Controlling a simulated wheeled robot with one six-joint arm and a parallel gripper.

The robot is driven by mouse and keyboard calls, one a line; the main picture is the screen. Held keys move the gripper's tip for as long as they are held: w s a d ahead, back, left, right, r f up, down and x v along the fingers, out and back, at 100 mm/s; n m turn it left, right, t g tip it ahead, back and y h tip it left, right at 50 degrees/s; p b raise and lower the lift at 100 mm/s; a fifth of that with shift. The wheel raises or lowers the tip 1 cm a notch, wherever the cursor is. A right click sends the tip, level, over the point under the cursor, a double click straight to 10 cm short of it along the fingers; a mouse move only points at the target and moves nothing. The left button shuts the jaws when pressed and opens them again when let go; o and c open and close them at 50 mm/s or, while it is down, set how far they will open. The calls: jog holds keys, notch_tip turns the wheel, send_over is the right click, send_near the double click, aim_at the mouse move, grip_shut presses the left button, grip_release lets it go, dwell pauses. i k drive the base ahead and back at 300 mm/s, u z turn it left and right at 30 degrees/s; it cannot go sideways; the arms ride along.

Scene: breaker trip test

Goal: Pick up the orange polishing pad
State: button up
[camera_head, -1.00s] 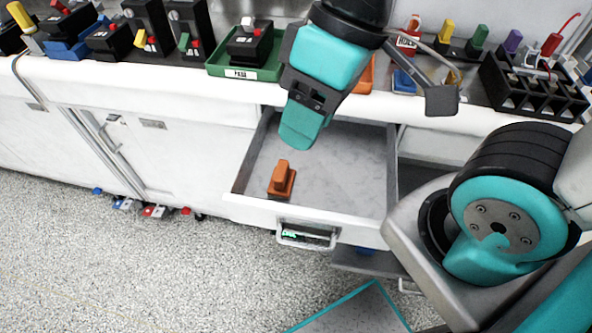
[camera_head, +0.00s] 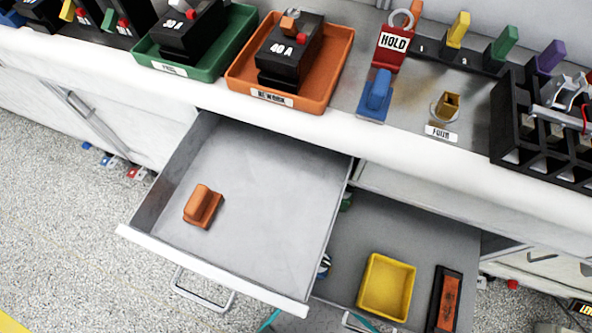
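The orange polishing pad (camera_head: 203,206), an orange-brown block with a raised grip, lies in the open upper drawer (camera_head: 265,215). It sits toward the drawer's left front, grip upward, with bare drawer floor around it. My gripper is not in this view, so its opening and its distance from the pad are hidden.
A lower drawer (camera_head: 400,230) is also open, holding a yellow tray (camera_head: 387,287) and a black-and-orange item (camera_head: 447,298). The counter above bears a green tray (camera_head: 200,68), an orange tray (camera_head: 322,92), a blue block (camera_head: 375,95) and a black rack (camera_head: 510,140).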

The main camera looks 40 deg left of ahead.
aim_at(201, 210)
jog(key=z, duration=0.65)
jog(key=k, duration=0.9)
jog(key=u, duration=1.95)
